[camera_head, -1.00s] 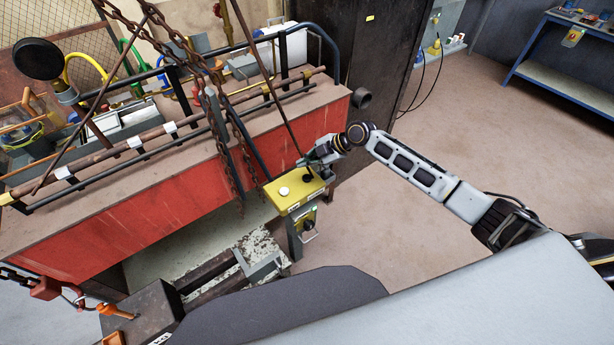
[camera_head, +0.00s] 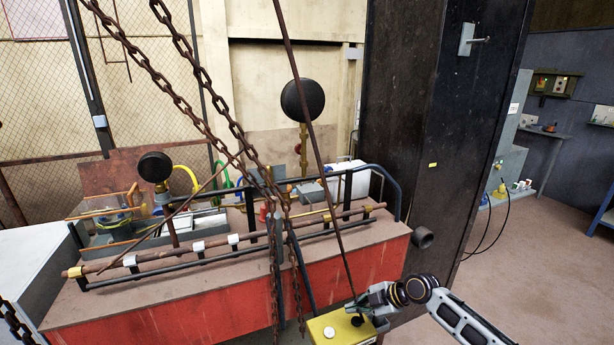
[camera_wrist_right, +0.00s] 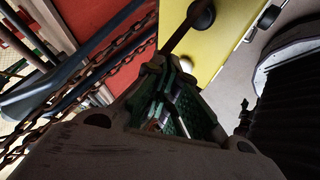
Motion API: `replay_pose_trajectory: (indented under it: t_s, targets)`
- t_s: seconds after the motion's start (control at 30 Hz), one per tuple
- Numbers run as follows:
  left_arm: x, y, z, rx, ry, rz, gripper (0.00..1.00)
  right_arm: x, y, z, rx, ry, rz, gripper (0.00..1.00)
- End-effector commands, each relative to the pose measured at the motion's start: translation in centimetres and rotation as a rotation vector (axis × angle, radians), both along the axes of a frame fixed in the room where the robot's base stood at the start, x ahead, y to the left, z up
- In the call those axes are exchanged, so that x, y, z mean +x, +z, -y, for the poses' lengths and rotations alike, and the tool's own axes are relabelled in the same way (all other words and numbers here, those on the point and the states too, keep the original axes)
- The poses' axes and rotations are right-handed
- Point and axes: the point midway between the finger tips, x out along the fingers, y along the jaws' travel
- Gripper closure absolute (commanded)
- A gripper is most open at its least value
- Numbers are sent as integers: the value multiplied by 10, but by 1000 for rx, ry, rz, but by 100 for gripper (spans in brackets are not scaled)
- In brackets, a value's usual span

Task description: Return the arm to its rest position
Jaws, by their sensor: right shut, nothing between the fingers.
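My right arm comes in from the lower right in the head view. Its gripper (camera_head: 368,304) is just above and beside the yellow control box (camera_head: 342,330), close to the black knob (camera_head: 357,321) on its top. A white round button (camera_head: 329,332) shows on the same top face. In the right wrist view the gripper fingers (camera_wrist_right: 163,75) are shut and empty in front of the yellow panel (camera_wrist_right: 228,45). Whether they touch the box or knob I cannot tell. My left gripper is not in view.
Rusty chains (camera_head: 205,85) and a thin rod (camera_head: 318,150) hang in front of the red-sided bench (camera_head: 150,322) with its pipes. A tall black cabinet (camera_head: 440,130) stands behind my right arm. Open floor (camera_head: 540,270) lies to the right.

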Motion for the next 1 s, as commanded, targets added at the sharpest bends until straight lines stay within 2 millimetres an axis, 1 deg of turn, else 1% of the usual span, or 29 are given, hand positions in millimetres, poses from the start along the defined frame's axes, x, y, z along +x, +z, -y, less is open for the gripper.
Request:
replay_pose_trajectory:
  t_s: [0.03, 0.17, 0.3, 0.5, 0.77, 1.0]
  targets:
    - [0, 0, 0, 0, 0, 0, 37, -7, -4, -7, 3, -2, -16, 100]
    - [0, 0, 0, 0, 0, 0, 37, -28, -14, -24, 5, -25, -65, 100]
    - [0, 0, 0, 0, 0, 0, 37, -54, -23, -42, 5, -68, -127, 100]
    - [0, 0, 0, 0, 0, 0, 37, -88, -32, -60, 5, -160, -212, 100]
    - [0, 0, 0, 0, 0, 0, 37, -127, -38, -70, 5, -324, -313, 100]
    - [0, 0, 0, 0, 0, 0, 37, -158, -38, -64, 7, -521, -399, 100]
